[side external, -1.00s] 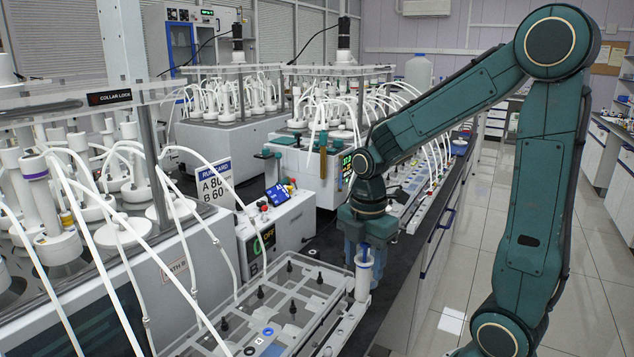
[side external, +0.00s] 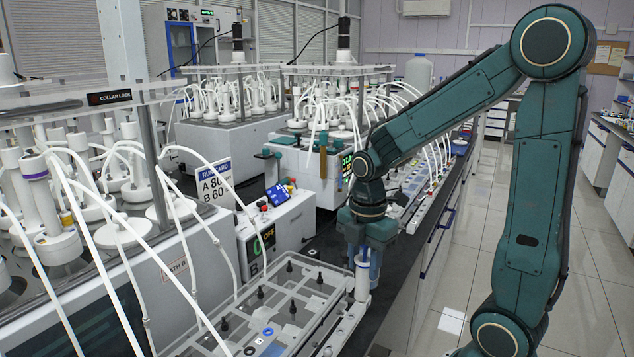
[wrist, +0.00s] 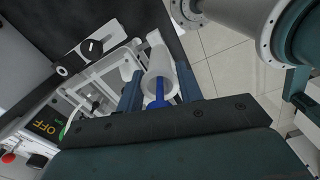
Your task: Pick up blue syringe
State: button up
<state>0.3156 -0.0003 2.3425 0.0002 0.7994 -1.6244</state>
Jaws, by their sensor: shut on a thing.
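The blue syringe, a white barrel with a blue plunger, stands upright at the right edge of the bench-top tray in the side view (side external: 362,283). In the wrist view its pale barrel (wrist: 161,66) and blue plunger lie between my fingers. My gripper (side external: 362,262) points down over it, with one finger on each side. It also shows in the wrist view (wrist: 160,76), shut on the syringe. The syringe's lower end is at the white rail along the tray; whether it touches there I cannot tell.
A clear-lidded tray (side external: 262,288) with black knobs and small rings is left of the syringe. A control box (side external: 275,232) with a lit display stands behind it. White tubes (side external: 215,240) hang from reactors at left. Open floor (side external: 465,270) lies right of the bench.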

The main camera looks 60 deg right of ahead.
jog(key=shift+r, duration=0.1)
notch_tip(320, 180, up, 20)
dwell(0.8)
jog(key=shift+r, duration=1.4)
dwell(0.9)
jog(key=w+a+f+n, duration=0.3)
jog(key=w+a+f, duration=0.1)
jog(key=a, duration=0.6)
jog(key=w+a+f+n, duration=0.3)
jog(key=a+f, duration=0.4)
jog(key=a, duration=0.3)
jog(key=shift+w+f, duration=0.15)
jog(key=shift+w, duration=0.65)
jog(key=shift+f, duration=0.15)
jog(key=shift+f, duration=2.35)
